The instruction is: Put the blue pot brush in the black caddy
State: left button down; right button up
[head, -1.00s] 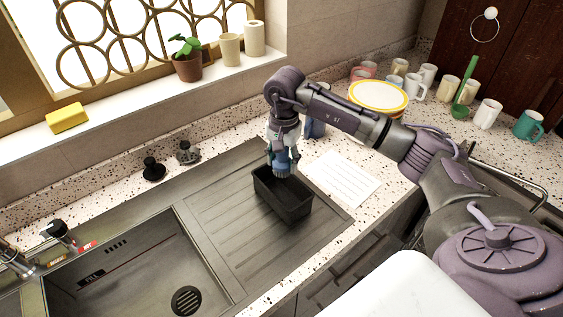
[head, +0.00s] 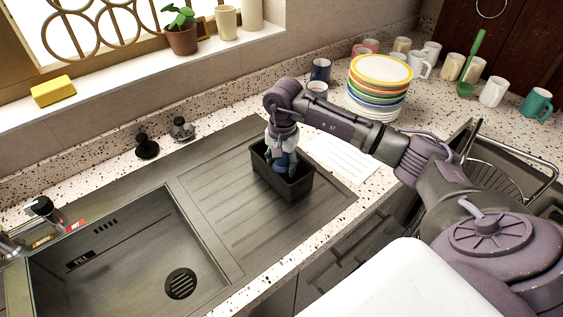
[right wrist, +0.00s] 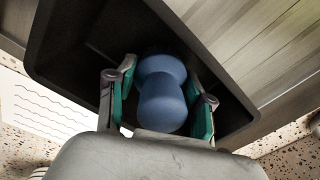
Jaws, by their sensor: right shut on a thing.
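The black caddy (head: 293,188) stands on the ribbed drainboard, right of the sink basin. My right gripper (head: 284,160) points down into the caddy's open top. It is shut on the blue pot brush (head: 281,167), which is partly hidden by the fingers and the caddy wall. In the right wrist view the blue brush (right wrist: 161,92) sits between the two green-padded fingers of the gripper (right wrist: 160,100), with the dark caddy walls (right wrist: 60,50) around it. The brush's lower end is hidden, so I cannot tell whether it touches the caddy floor. My left gripper is not in view.
A sink basin (head: 120,255) lies to the left. A white lined sheet (head: 340,158) lies right of the caddy. Stacked plates (head: 378,90), a dark blue mug (head: 320,70) and several other mugs stand at the back right. A dish rack (head: 495,170) is at the right.

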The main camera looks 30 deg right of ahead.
jog(key=o, duration=1.6)
notch_tip(320, 180, up, 7)
jog(key=p, duration=0.3)
jog(key=shift+p, duration=0.3)
jog(key=shift+f, duration=0.15)
